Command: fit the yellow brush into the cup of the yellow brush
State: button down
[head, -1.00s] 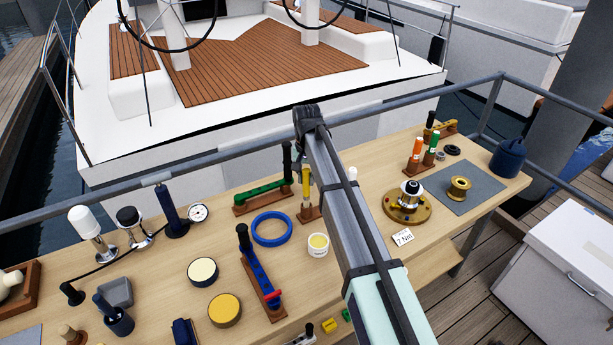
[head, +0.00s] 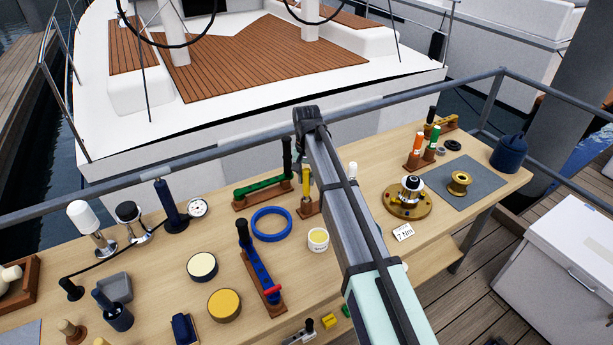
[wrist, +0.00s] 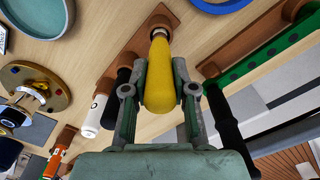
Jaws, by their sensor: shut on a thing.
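The yellow brush (wrist: 160,75) has a smooth, rounded yellow body that narrows toward a pale collar. My gripper (wrist: 159,92) is shut on its thick end, one finger on each side. In the wrist view the collar end meets a round cup (wrist: 158,20) on a brown wooden block. I cannot tell how deep it sits. In the head view the yellow brush (head: 306,180) stands roughly upright above the brown block (head: 309,208), just left of my arm. My arm hides most of the gripper and the right part of the block there.
A green bar on a wooden base (head: 264,190) with a black upright handle stands close on the left. A blue ring (head: 272,224) and a white tub (head: 318,240) lie nearer.

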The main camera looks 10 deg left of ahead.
jog(key=shift+f+b, duration=0.4)
jog(key=shift+f, duration=0.85)
jog(key=c, duration=0.9)
grip_release()
jog(key=shift+o, duration=0.2)
jog(key=shift+r, duration=0.1)
notch_tip(320, 180, up, 12)
jog(key=shift+f, duration=0.1)
